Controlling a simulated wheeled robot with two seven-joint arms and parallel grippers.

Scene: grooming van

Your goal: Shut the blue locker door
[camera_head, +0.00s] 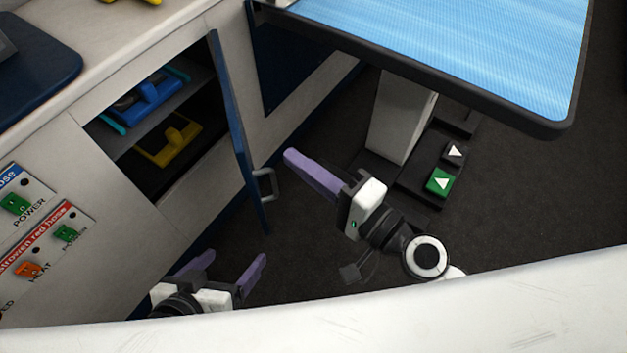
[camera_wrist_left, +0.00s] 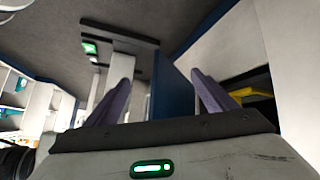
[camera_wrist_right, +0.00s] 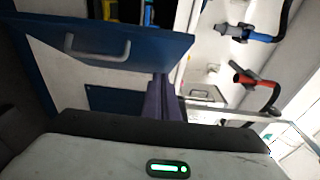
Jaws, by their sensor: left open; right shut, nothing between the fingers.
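The blue locker door (camera_head: 234,125) stands open, swung out from the white cabinet, with a grey handle (camera_head: 265,185) on its outer face. In the right wrist view the door (camera_wrist_right: 130,42) and its handle (camera_wrist_right: 98,48) show above the fingers. In the left wrist view the door (camera_wrist_left: 172,88) appears edge-on beyond the fingers. My right gripper (camera_head: 290,155) is shut and empty, its purple fingers just to the right of the door, apart from it in the head view. My left gripper (camera_head: 228,268) is open and empty, low in front of the cabinet and below the door.
Inside the locker, a blue tool (camera_head: 145,98) lies on the upper shelf and a yellow tool (camera_head: 168,143) lies below. A blue-topped grooming table (camera_head: 440,45) overhangs at upper right, with its white column and foot pedals (camera_head: 440,181) beneath. Dark floor is free between.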

